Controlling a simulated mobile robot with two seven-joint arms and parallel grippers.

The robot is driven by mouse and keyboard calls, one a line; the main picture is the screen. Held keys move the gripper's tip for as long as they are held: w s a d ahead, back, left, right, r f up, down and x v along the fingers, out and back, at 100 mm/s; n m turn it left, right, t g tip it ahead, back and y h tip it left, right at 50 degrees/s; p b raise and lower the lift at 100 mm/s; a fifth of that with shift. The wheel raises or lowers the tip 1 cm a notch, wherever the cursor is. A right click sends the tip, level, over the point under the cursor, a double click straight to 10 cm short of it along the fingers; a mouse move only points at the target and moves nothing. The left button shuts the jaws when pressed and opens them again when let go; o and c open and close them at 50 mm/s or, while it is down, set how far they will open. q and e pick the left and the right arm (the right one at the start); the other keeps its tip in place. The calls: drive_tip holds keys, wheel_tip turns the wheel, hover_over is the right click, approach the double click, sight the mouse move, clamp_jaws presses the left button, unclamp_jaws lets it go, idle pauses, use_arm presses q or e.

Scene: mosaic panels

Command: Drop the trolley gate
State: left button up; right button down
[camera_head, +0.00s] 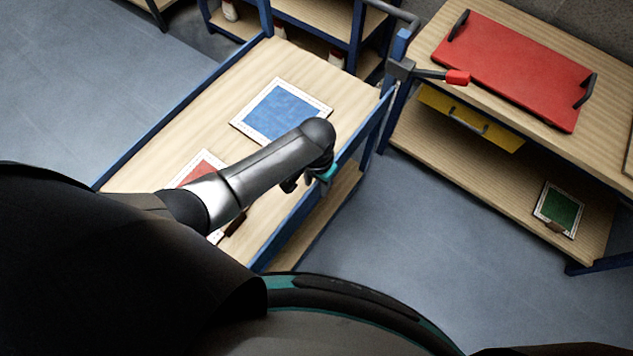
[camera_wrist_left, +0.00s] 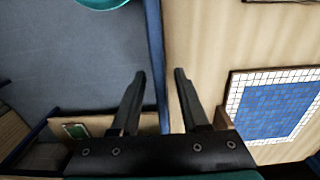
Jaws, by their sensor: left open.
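The trolley (camera_head: 200,133) has a pale wooden top with blue side rails. Its gate (camera_head: 372,130), a blue rail on the right side facing the bench, stands up along the edge. In the left wrist view the gate (camera_wrist_left: 155,50) is a thin blue strip seen from above. My left gripper (camera_wrist_left: 158,74) is open above the gate, with one finger to each side of the strip; I cannot tell whether they touch it. In the head view my forearm mostly hides the left gripper (camera_head: 316,182) and part of the gate. A red-ended lever (camera_head: 457,78) sits at the trolley's far right corner. My right gripper is out of view.
A blue mosaic panel (camera_head: 284,110) and a partly hidden red one (camera_head: 198,165) lie on the trolley. The bench (camera_head: 450,160) at right holds a red tray (camera_head: 515,68), a yellow drawer (camera_head: 466,120) and a green panel (camera_head: 558,209). Bare floor lies between.

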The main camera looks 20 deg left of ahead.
use_arm(q)
clamp_jaws()
idle(0.3)
idle(1.1)
